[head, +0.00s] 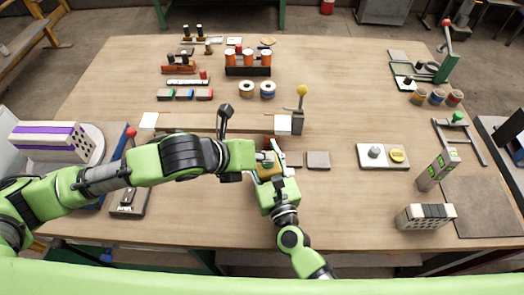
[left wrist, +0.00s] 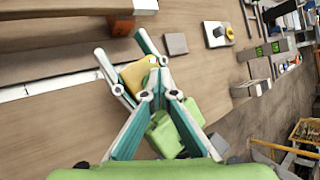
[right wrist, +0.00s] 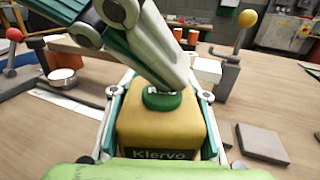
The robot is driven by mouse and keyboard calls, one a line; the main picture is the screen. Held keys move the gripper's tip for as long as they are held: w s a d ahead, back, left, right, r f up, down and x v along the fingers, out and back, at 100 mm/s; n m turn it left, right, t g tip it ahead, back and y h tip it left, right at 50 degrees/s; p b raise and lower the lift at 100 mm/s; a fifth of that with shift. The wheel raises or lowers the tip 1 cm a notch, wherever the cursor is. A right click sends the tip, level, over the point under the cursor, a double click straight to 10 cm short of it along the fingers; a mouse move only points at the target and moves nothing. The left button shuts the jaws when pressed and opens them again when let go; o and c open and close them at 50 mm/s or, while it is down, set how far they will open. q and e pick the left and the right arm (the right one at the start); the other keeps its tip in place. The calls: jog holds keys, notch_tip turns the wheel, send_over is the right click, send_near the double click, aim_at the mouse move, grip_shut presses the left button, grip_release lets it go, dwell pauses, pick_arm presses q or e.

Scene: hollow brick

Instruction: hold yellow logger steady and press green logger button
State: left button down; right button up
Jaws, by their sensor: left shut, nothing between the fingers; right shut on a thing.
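The yellow logger (right wrist: 158,128) stands between the fingers of my right gripper (right wrist: 160,120), which is shut on its sides. Its front carries a dark label reading Klervo. The round green button (right wrist: 162,100) is on top of the logger. My left gripper (right wrist: 163,82) is shut and empty, its tips right over the button, seemingly touching it and hiding part of it. I cannot tell whether the button is pushed down. In the left wrist view the logger (left wrist: 137,76) shows beyond the left fingers. In the head view the logger (head: 268,172) is mostly hidden by both grippers.
A grey square plate (head: 318,160) lies just right of the logger. A post with a yellow ball (head: 302,91) stands behind it. A long low rail (head: 200,122) runs behind my left forearm. A board with a yellow knob (head: 397,156) lies farther right. Open table lies between.

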aim_at(265, 164)
pick_arm(q)
jog(key=shift+r, duration=0.5)
jog(key=shift+r, duration=2.9)
pick_arm(e)
jog(key=o, duration=1.4)
jog(key=shift+o, duration=0.2)
jog(key=v, duration=1.2)
